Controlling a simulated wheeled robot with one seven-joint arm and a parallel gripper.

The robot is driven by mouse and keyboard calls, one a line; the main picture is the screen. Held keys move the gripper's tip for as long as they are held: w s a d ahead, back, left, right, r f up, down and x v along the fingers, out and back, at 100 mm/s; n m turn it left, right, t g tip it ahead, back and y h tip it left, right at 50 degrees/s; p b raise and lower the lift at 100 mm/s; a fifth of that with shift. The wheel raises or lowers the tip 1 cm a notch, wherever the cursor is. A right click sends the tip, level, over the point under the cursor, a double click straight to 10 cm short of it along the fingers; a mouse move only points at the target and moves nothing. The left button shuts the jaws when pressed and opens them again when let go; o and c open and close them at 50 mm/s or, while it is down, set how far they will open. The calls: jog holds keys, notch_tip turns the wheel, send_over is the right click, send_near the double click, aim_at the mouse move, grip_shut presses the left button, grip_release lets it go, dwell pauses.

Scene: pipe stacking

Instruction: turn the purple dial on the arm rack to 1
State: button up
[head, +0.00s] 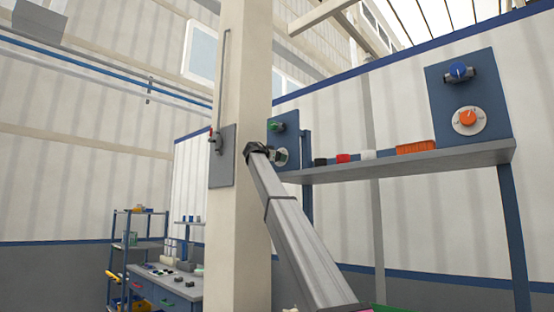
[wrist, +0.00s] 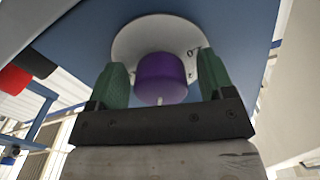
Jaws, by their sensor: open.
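In the wrist view the purple dial (wrist: 162,76) sits on a round white plate (wrist: 128,46) with small dark marks near its right edge. The plate is fixed to a blue panel (wrist: 90,25). A pale pointer shows at the dial's lower edge. My gripper (wrist: 163,80) is open, with one green finger on each side of the dial. A gap shows between each finger and the dial. In the head view my gripper (head: 277,156) is up at a blue panel (head: 290,132) beside the pillar; the purple dial is hidden there.
A beige pillar (head: 240,90) stands just left of my arm. A shelf (head: 430,160) on the right holds black, red, white and orange items. Another blue panel (head: 465,75) carries a blue knob and an orange dial (head: 467,119). Red and black objects (wrist: 15,79) show at the wrist view's left.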

jog(key=c, duration=0.9)
